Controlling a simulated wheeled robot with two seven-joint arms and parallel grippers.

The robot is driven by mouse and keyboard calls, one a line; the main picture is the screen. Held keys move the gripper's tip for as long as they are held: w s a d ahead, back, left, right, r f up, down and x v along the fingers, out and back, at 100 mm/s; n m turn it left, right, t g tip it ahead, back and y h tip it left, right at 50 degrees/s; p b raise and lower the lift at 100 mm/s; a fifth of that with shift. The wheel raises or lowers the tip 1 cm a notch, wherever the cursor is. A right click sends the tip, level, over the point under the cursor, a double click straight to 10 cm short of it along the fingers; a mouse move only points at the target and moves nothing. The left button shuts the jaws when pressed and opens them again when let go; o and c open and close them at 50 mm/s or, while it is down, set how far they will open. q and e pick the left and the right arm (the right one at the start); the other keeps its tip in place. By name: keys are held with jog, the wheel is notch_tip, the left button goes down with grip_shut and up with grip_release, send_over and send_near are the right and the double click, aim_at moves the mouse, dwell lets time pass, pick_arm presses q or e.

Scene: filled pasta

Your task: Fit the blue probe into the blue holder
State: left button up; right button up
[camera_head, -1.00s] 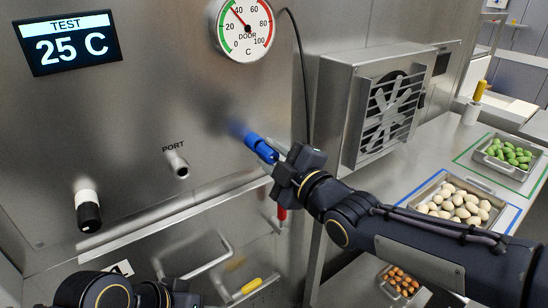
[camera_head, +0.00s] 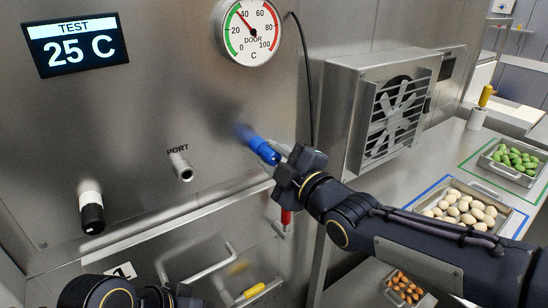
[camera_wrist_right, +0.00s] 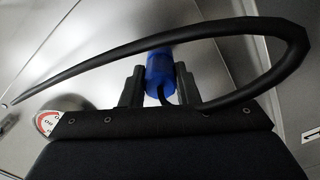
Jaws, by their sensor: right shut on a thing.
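My right gripper (camera_head: 281,158) is shut on the blue probe (camera_head: 262,150), in front of the steel panel. The probe's free end points up and left toward the panel, where a blurred blue reflection shows. I cannot tell whether it touches. In the right wrist view the probe (camera_wrist_right: 160,72) sits between the two fingers (camera_wrist_right: 158,88), and a black cable (camera_wrist_right: 285,60) loops beside it. Its tip is hidden there. I cannot make out a separate blue holder in either view. My left gripper (camera_head: 172,296) shows only partly at the bottom left edge; its fingers are unclear.
The panel carries a display (camera_head: 73,45), a port stub (camera_head: 181,167), a black-and-white knob (camera_head: 91,208) and a gauge (camera_head: 250,32). A red part (camera_head: 286,217) hangs below my gripper. A fan box (camera_head: 392,110) and food trays (camera_head: 508,222) stand at the right.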

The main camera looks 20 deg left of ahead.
jog(key=shift+b, duration=0.3)
dwell(0.4)
jog(key=o, duration=1.4)
dwell(0.3)
jog(key=shift+b+v, duration=0.6)
jog(key=shift+v, duration=0.5)
jog(key=shift+b+v, duration=0.35)
jog(key=shift+v, duration=2)
